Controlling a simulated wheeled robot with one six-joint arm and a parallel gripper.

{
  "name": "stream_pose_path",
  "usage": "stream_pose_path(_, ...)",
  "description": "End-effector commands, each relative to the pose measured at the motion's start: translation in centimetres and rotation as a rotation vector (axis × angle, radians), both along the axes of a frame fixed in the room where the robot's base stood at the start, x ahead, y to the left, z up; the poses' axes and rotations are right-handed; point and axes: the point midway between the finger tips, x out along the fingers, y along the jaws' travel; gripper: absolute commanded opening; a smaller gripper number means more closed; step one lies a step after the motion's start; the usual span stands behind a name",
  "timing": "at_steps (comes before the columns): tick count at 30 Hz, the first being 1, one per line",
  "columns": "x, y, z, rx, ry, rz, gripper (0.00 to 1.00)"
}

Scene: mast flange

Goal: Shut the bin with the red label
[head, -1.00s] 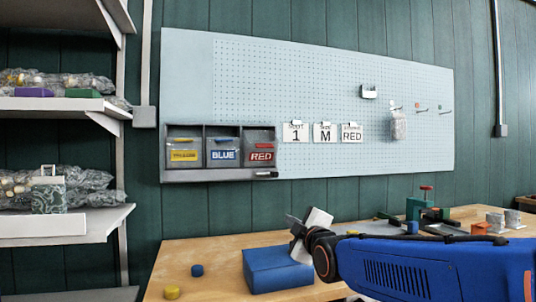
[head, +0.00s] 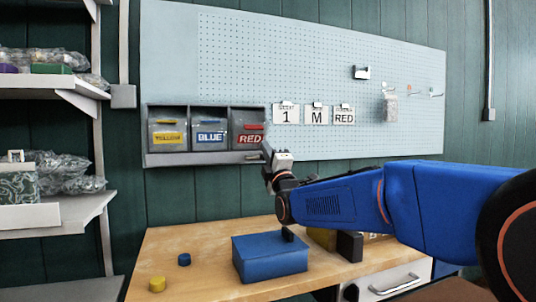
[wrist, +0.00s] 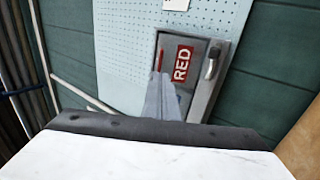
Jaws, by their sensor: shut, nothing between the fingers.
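The bin with the red label (head: 246,126) is the right one of three grey bins in a rack on the pegboard. Its red handle and label sit slightly lower than its neighbours', so its front appears tipped outward. In the wrist view its grey front (wrist: 196,88) shows with a sideways RED label (wrist: 181,64). My gripper (head: 266,148) is shut and empty, just in front of the bin's lower right side. In the wrist view my gripper (wrist: 161,80) overlaps the bin front near the red handle; I cannot tell whether they touch.
The yellow bin (head: 167,129) and blue bin (head: 208,129) stand left of it. A black marker-like item (wrist: 211,62) lies on the rack ledge. Label cards (head: 316,115) hang to the right. A blue box (head: 270,261) sits on the workbench below. Shelves (head: 60,215) stand at left.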

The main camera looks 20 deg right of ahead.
Motion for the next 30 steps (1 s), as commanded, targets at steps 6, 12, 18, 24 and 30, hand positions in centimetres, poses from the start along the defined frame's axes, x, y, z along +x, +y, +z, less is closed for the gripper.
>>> stream_pose_path(6,3.5,0.0,1.9,0.001,0.000,0.000,0.00)
stream_pose_path(12,6.2,0.0,3.4,0.001,0.001,0.000,0.00)
stream_pose_path(18,7.8,0.0,4.3,0.001,0.001,0.000,0.00)
stream_pose_path(24,8.2,0.0,4.6,0.001,0.001,0.000,0.00)
stream_pose_path(30,8.2,0.0,4.6,0.001,0.001,0.000,0.00)
